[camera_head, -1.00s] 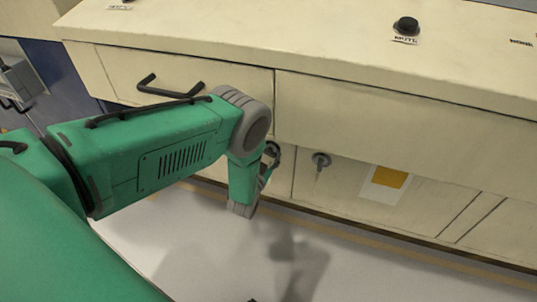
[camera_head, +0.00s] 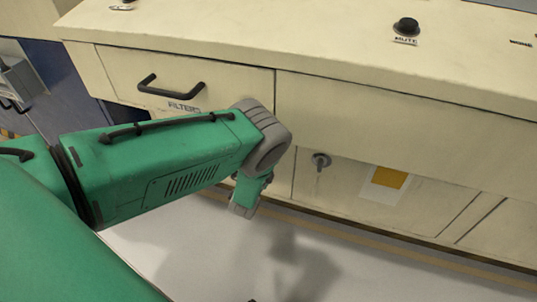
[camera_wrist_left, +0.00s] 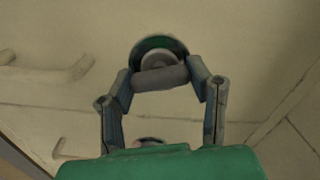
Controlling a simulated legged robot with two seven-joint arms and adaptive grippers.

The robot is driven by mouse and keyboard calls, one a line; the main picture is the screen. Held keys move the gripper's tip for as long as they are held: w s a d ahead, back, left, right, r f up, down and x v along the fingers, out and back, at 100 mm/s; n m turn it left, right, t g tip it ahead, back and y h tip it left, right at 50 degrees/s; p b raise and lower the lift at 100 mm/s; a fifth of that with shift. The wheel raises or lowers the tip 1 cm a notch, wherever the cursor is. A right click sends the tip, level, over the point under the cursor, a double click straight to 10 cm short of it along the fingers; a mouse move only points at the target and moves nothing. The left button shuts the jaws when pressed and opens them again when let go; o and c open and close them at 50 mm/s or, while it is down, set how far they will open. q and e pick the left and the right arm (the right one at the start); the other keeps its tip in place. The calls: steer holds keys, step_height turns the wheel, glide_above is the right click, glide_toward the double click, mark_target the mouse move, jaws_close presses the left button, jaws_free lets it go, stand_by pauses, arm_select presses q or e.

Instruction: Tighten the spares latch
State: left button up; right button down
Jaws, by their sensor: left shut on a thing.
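In the left wrist view, a round latch (camera_wrist_left: 160,55) with a grey centre, a green and dark rim and a thick grey bar across it sits on a cream panel. My left gripper (camera_wrist_left: 160,77) has its two fingers on either side of the grey bar, shut on it. In the head view my green wrist hangs low in front of the cabinet's lower panels, and my arm hides the fingers and this latch. The latch's label is not in view. My right gripper is not in view.
A second grey latch (camera_head: 321,160) is on the lower panel to the right, beside a yellow-and-white label (camera_head: 386,184). A drawer with a black handle (camera_head: 170,87) is above my arm. A black knob (camera_head: 406,27) stands on the counter. The pale floor below is clear.

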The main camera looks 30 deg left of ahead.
arm_select(q)
steer(key=shift+d+f+m, duration=0.1)
steer(key=shift+d+m, duration=0.15)
steer(key=shift+m, duration=0.5)
steer(key=shift+d+m, duration=0.2)
steer(key=shift+m, duration=0.55)
steer(key=shift+f, duration=0.1)
steer(key=o, duration=1.2)
steer(key=shift+c, duration=0.2)
steer(key=shift+a, duration=0.1)
steer(key=v, duration=1.2)
